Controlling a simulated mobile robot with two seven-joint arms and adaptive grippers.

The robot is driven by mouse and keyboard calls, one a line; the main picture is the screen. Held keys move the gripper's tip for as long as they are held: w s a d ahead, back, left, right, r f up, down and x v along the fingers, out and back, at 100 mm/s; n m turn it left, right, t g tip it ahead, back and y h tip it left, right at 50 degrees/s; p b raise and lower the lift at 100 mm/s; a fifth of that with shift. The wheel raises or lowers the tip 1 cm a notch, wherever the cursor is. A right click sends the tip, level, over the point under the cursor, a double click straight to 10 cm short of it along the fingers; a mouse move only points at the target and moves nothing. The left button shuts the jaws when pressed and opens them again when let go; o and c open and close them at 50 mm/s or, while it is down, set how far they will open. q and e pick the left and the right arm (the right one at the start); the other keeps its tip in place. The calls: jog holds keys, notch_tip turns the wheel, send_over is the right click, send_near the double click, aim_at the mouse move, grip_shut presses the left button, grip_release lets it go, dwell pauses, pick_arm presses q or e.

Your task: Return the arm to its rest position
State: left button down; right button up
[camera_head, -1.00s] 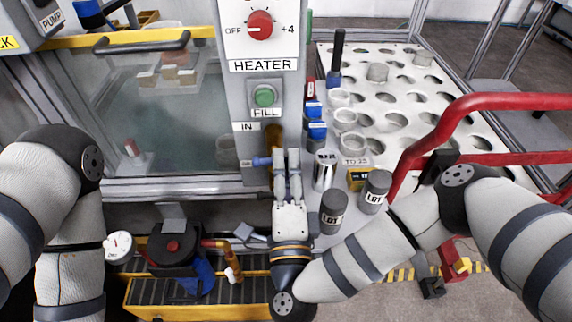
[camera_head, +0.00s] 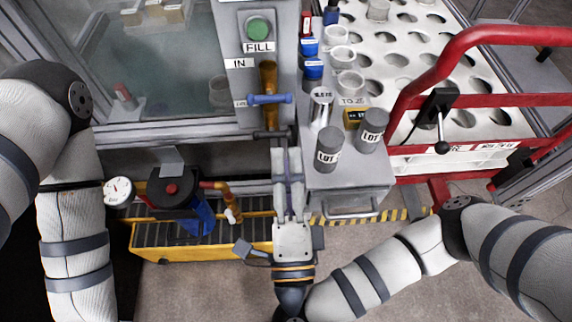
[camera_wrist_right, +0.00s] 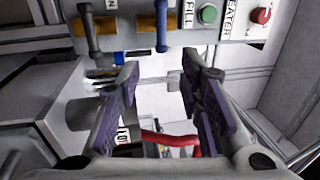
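My right gripper (camera_head: 287,152) is in front of the control column, below the blue valve handle (camera_head: 270,99) in the head view. In the right wrist view my right gripper (camera_wrist_right: 160,72) has its two dark fingers spread, with nothing between them. The blue handle (camera_wrist_right: 161,28) lies beyond the fingertips and is apart from them. A dark handle (camera_head: 271,134) sits just below the blue one, close to the fingertips in the head view. My left arm comes in at the left and its gripper is not in view.
Two grey LOT jars (camera_head: 329,148) and a silver can (camera_head: 321,106) stand on the grey cart (camera_head: 345,180) right of my gripper. A red rail (camera_head: 480,100) is farther right. A pump with a gauge (camera_head: 118,190) is at lower left. Floor is free below the cart.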

jog(key=shift+s, duration=0.15)
jog(key=s+a+f+n+g+y+p, duration=0.1)
jog(key=s+a+f+n+g+y, duration=0.4)
jog(key=a+n+y, duration=0.45)
jog(key=s+f+n+g+y, duration=0.1)
jog(key=s+f+n+g, duration=0.4)
jog(key=s+g, duration=0.25)
jog(key=s+d+f+n+g+h+p, duration=0.1)
jog(key=s+d+f+g+h, duration=0.2)
jog(key=d, duration=0.4)
jog(key=s+d+f+n+g+h, duration=0.1)
jog(key=s+d+f+g+h, duration=0.1)
jog(key=s+d, duration=0.3)
jog(key=s+d+f+n+g+h+p, duration=0.1)
jog(key=s+d+f+n+g+h, duration=0.15)
jog(key=d, duration=0.55)
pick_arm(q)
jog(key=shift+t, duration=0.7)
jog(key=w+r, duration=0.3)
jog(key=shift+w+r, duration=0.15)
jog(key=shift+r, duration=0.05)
pick_arm(e)
jog(key=s+d+r+m+g+h, duration=0.1)
jog(key=s+d+r+g+h, duration=0.1)
jog(key=d, duration=0.8)
jog(key=shift+s+r+g+h, duration=0.3)
jog(key=shift+s+r+h, duration=0.1)
jog(key=shift+s+h, duration=0.15)
